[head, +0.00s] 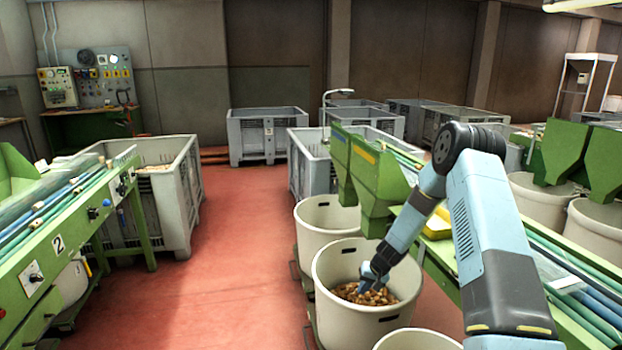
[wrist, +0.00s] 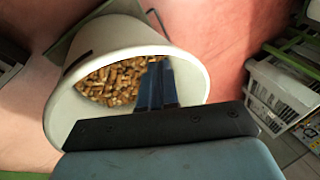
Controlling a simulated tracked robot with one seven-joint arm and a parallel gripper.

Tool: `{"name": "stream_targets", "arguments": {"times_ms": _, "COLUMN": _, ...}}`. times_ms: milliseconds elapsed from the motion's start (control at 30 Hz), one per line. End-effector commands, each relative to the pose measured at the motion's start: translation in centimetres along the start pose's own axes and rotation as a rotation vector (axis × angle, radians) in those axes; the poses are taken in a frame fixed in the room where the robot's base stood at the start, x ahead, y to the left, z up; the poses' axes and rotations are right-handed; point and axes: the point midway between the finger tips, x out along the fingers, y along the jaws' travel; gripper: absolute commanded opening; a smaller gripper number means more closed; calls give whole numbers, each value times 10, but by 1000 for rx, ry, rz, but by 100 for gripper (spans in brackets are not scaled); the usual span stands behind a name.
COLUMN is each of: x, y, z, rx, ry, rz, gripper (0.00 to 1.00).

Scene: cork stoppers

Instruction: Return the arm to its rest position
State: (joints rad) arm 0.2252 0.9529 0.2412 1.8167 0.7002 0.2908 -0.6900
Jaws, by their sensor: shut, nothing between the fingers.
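My arm reaches from the right side of the head view, out over a round cream tub (head: 333,258). My gripper (head: 370,286) is at the mouth of this tub, pointing down. Its fingers are shut with nothing visible between them. Many brown cork stoppers (head: 360,294) lie in the bottom of the tub. In the wrist view the shut fingers (wrist: 158,80) stand over the tub (wrist: 75,125), in front of the corks (wrist: 110,82). The fingers hide part of the corks, and I cannot tell whether the tips touch them.
A green chute (head: 378,188) stands just behind the tub, on a green machine beside my arm. Another cream tub (head: 322,222) stands behind, and one (head: 415,341) in front. Grey crates (head: 268,136) stand farther back. The red floor (head: 235,255) to the left is clear.

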Motion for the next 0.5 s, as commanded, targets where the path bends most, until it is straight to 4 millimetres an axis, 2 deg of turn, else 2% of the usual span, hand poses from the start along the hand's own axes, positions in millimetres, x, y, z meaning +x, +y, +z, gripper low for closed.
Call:
{"name": "stream_targets", "arguments": {"times_ms": 33, "x": -18, "y": -7, "z": -4, "rx": -15, "ry": 8, "rz": 4, "gripper": 0}}
{"name": "stream_targets", "arguments": {"times_ms": 100, "x": -39, "y": -16, "z": -6, "rx": -30, "ry": 14, "rz": 9, "gripper": 0}}
{"name": "stream_targets", "arguments": {"times_ms": 500, "x": -157, "y": -61, "z": -2, "rx": -105, "ry": 45, "rz": 43, "gripper": 0}}
